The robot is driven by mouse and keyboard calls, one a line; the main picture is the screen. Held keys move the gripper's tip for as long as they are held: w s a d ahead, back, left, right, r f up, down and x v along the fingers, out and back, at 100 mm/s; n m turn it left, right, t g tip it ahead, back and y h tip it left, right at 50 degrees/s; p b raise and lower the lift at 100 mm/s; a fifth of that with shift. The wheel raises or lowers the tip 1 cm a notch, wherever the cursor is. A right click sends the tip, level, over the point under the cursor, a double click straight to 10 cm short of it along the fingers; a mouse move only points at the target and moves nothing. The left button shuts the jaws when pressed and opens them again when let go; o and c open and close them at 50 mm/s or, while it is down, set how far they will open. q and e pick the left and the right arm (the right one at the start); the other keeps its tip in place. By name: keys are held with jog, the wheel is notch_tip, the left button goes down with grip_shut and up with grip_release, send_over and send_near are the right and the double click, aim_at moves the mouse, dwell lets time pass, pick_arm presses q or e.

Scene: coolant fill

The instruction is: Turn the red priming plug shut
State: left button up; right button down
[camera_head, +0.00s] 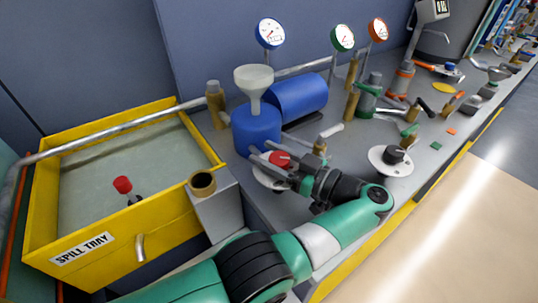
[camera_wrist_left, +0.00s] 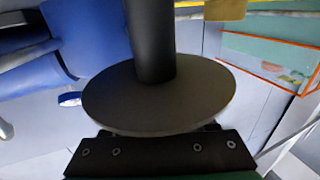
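A red knob (camera_head: 280,158), which looks like the priming plug, sits over a pale round plate (camera_head: 262,178) in front of the blue pot (camera_head: 257,130) with the funnel. My left gripper (camera_head: 275,167) is at the red knob, with its fingers reaching left beside and partly over it. Whether they press on the knob cannot be told. The left wrist view is mostly filled by a dark disc and black cylinder, and shows neither the red knob nor the fingertips clearly. My right gripper is not in view.
A yellow spill tray (camera_head: 40,225) at left holds liquid, with a red cap-like piece (camera_head: 122,185) in it. A blue cylinder (camera_head: 298,97), gauges and brass valves stand behind. A black knob (camera_head: 395,155) on a pale disc is to the right of my gripper.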

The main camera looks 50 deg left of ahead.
pick_arm(q)
jog(key=o, duration=0.4)
jog(key=s+d+r+p, duration=0.2)
jog(key=s+r, duration=0.2)
jog(key=s+d+r+p, duration=0.2)
jog(key=s+d+r, duration=0.1)
jog(key=r, duration=0.1)
jog(key=s+d+r+p, duration=0.2)
jog(key=s+r, duration=0.2)
jog(key=r, duration=0.1)
jog(key=shift+s+d, duration=0.3)
jog(key=shift+d, duration=0.1)
